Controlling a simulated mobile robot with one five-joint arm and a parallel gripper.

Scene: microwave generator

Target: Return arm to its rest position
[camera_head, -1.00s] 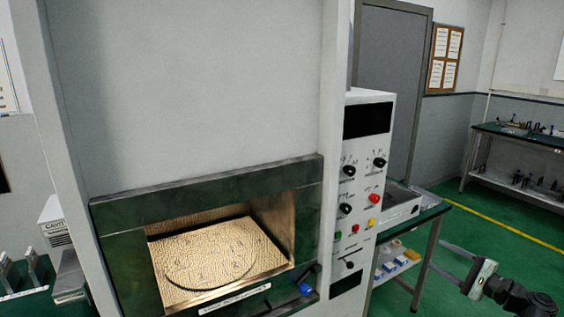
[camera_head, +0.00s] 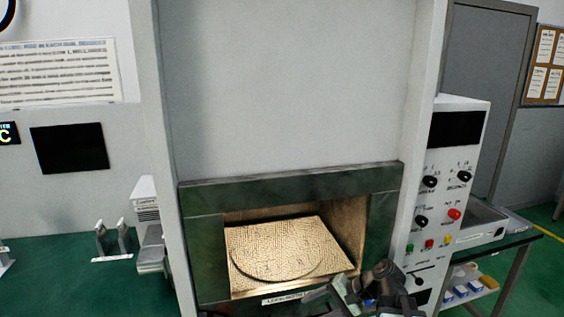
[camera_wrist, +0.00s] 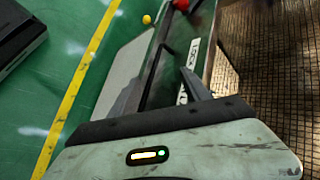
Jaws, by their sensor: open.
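My gripper (camera_head: 345,292) is low in the head view, in front of the lower right edge of the chamber opening. Part of my arm shows beside it and its lower part is cut off by the frame. In the wrist view, the fingers of my gripper (camera_wrist: 160,85) are spread apart with nothing held between them. The microwave generator (camera_head: 290,100) stands upright ahead, with a dark green frame around its open chamber (camera_head: 345,225). A round plate (camera_head: 275,248) lies on the textured chamber floor, with nothing on it.
The control panel (camera_head: 440,195) with knobs and coloured buttons is right of the chamber. A side table (camera_head: 525,240) with a tray stands further right. Green bench top (camera_head: 60,275) lies left. In the wrist view, a yellow floor line (camera_wrist: 75,85) crosses green floor.

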